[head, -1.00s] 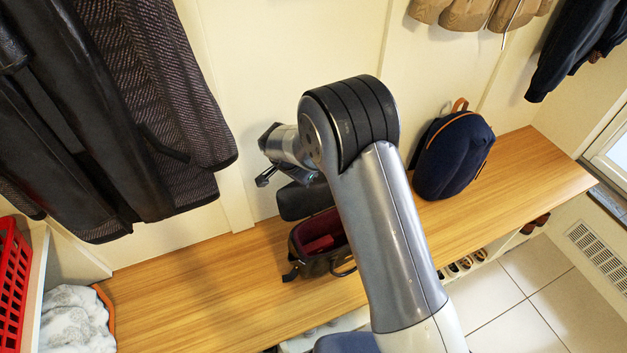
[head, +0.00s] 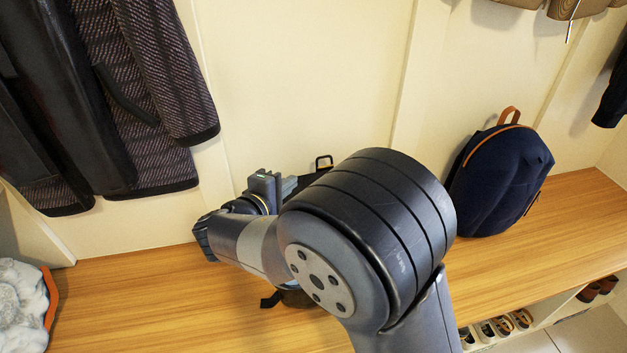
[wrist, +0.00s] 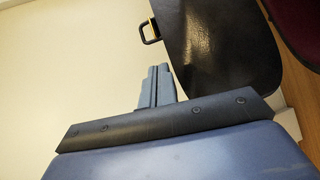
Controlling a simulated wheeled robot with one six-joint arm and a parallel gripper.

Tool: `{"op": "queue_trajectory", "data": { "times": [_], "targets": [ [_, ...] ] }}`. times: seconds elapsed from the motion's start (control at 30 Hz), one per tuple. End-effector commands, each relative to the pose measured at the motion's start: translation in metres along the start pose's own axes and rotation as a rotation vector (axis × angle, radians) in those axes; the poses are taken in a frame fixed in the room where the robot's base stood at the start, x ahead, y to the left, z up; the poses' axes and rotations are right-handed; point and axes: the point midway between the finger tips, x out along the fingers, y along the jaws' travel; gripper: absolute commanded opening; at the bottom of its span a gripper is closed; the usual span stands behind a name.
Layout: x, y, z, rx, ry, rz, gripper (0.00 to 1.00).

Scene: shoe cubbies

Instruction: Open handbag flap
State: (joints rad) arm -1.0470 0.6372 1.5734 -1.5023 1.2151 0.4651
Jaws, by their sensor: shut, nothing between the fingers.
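The handbag is mostly hidden behind my arm in the head view; a strip of its dark body (head: 296,298) and a strap end show below the arm. In the wrist view its black flap (wrist: 225,50) stands raised, with a small metal buckle loop at its edge. The burgundy interior (wrist: 297,22) shows at the upper right, so the bag is open. My gripper (wrist: 158,70) is shut and empty, beside the flap's lower left edge. I cannot tell whether it touches the flap.
The wooden bench (head: 160,300) is clear left of the bag. A navy backpack (head: 500,180) stands to the right against the wall. Dark coats (head: 120,100) hang at the upper left. A fluffy white item (head: 20,305) lies at the far left. Shoes (head: 500,325) sit below the bench.

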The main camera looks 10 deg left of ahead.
Motion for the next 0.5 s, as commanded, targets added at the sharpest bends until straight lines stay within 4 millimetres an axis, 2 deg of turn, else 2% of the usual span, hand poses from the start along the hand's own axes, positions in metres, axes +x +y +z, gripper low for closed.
{"op": "queue_trajectory", "data": {
  "times": [0.13, 0.23, 0.37, 0.5],
  "targets": [
    [-0.007, -0.001, -0.004, -0.065, 0.021, 0.050, 0.00],
    [-0.003, 0.001, -0.005, -0.076, 0.023, 0.059, 0.00],
    [0.015, 0.002, -0.004, -0.075, 0.020, 0.058, 0.00],
    [0.042, 0.003, -0.005, -0.074, 0.020, 0.057, 0.00]
  ]
}}
